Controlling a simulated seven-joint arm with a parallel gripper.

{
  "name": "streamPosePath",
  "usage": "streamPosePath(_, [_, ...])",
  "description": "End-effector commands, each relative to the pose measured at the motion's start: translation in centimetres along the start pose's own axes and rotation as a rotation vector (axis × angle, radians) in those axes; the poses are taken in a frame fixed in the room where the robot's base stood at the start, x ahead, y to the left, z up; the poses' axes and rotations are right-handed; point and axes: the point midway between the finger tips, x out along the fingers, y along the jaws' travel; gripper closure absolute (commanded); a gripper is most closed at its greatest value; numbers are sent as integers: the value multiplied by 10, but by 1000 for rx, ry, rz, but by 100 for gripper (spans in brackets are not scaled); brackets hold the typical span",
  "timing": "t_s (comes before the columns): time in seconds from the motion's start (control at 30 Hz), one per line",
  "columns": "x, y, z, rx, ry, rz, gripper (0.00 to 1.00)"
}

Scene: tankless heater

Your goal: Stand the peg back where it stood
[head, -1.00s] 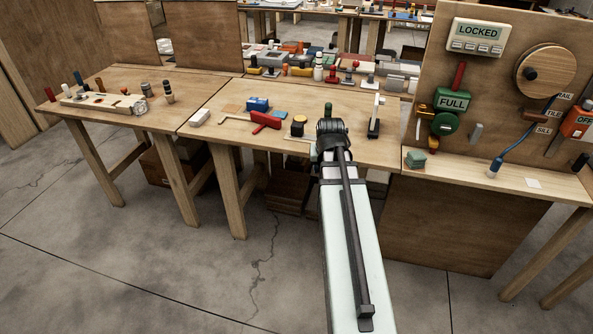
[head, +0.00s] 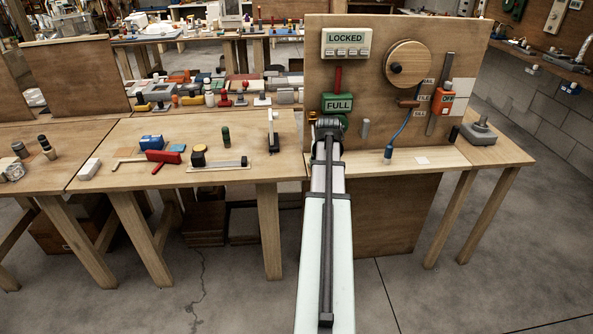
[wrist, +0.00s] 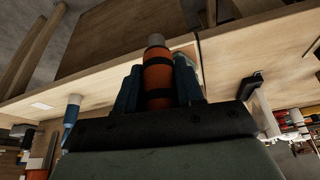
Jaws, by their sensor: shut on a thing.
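My gripper (head: 328,125) is at the left end of the panel's ledge in the head view, with its fingers hidden by my own arm. In the wrist view my gripper (wrist: 158,90) is shut on an orange peg (wrist: 158,75) with dark bands and a grey tip. The peg points away from the gripper, toward the wooden ledge; I cannot tell if its tip touches anything. A green banded peg (head: 226,136) stands upright on the middle table. Dark pegs (head: 46,146) stand on the left table.
The upright panel (head: 290,100) carries a LOCKED sign (head: 345,43), a green FULL box (head: 338,103) and a wooden wheel (head: 408,64). A blue-ended cord (head: 389,152) hangs to the ledge near a white card (head: 422,161). Red and blue tools (head: 163,156) lie on the middle table.

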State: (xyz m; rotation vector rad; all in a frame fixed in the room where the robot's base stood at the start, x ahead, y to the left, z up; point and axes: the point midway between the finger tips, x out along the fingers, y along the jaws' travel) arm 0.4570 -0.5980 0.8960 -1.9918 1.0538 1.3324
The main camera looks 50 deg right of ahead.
Motion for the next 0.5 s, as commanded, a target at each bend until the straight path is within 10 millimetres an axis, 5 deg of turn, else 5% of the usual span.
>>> streamPosePath(0.5, [15,199,-57,231,0,96,100])
